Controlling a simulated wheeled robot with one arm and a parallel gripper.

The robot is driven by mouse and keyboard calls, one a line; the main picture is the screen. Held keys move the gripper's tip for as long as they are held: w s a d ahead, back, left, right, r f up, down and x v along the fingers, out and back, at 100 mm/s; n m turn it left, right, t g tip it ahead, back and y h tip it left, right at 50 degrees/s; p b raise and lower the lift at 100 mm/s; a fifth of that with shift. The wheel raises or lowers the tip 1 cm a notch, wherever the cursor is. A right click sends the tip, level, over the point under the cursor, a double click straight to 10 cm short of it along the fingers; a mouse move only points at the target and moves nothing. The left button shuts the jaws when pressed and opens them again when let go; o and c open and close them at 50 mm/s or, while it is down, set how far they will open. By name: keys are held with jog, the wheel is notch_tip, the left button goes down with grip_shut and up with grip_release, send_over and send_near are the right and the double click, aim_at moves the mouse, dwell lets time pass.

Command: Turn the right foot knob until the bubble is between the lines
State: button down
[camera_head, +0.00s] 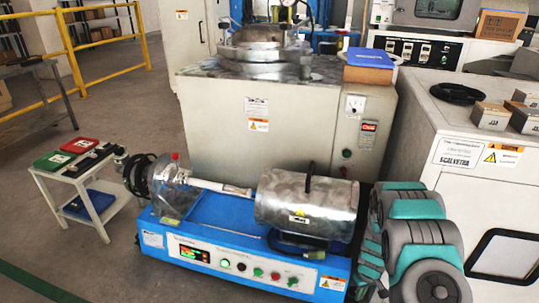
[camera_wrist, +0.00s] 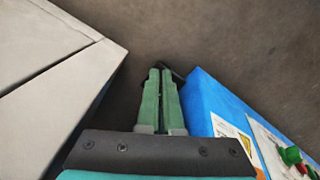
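The blue test machine (camera_head: 215,213) stands on the floor with a clear disc housing (camera_head: 172,195), a metal cylinder (camera_head: 306,205) and a front button panel (camera_head: 240,264). I cannot make out the right foot knob, the bubble or its lines in either view. My gripper (camera_wrist: 160,75) shows in the wrist view with its two green fingers together, pointing at the dark floor, in the gap beside the blue machine (camera_wrist: 215,105). A small dark thing lies just beyond the fingertips, too unclear to name. In the head view my arm hides the machine's right end and my gripper.
A pale cabinet (camera_wrist: 50,70) borders the gap on the left in the wrist view. In the head view a white cabinet (camera_head: 420,150) stands right and a larger machine (camera_head: 215,110) behind. A small white table (camera_head: 48,172) with red and green boxes stands left. Floor at lower left is clear.

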notch_tip(320, 180, up, 6)
jog(key=p, duration=0.1)
jog(key=shift+s+d+r, duration=0.15)
jog(key=shift+s+d, duration=0.05)
jog(key=shift+s, duration=0.05)
dwell(0.6)
